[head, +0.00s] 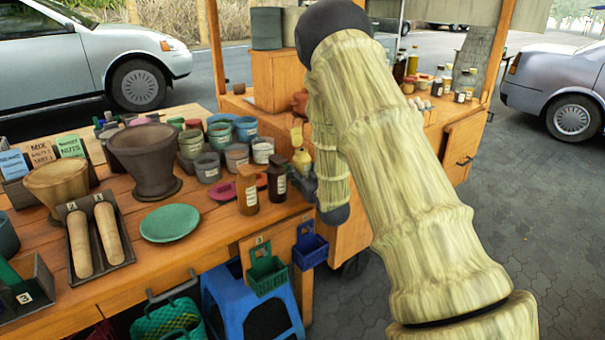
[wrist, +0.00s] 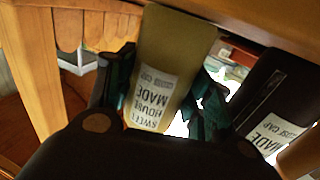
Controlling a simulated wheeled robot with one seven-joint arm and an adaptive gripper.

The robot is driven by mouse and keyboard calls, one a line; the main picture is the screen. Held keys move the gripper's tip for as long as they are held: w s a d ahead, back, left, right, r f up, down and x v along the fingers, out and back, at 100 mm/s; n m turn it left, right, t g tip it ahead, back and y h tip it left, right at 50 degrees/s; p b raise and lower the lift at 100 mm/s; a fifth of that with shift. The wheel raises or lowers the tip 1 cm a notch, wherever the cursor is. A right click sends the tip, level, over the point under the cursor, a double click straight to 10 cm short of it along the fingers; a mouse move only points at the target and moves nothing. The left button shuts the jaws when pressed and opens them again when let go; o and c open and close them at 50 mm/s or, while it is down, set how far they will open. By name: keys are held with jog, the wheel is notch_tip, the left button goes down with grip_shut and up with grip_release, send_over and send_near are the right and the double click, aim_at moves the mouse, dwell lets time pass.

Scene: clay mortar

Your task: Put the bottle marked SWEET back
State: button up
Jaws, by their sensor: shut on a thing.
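The yellowish bottle marked SWEET (wrist: 175,45) is between the two fingers of my gripper (wrist: 160,88) in the wrist view, its label upside down in the picture. In the head view the yellow bottle (head: 302,160) shows beside my arm, at the right end of the wooden table; my gripper (head: 304,184) is dark and partly hidden by my arm. A dark brown bottle (head: 277,178) and an amber bottle (head: 247,190) stand just left of it. A dark bottle with a white label (wrist: 272,105) is right of the held one in the wrist view.
Several cups (head: 207,167) and a mortar-like bowl (head: 145,158) stand left of the bottles. A green plate (head: 170,223) lies in front. Green (head: 266,272) and blue (head: 310,247) baskets hang at the table's right edge. A second counter (head: 455,130) with bottles stands behind my arm.

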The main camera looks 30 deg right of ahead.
dwell(0.3)
jog(key=o, duration=1.1)
jog(key=shift+f, duration=0.1)
jog(key=shift+s, duration=0.1)
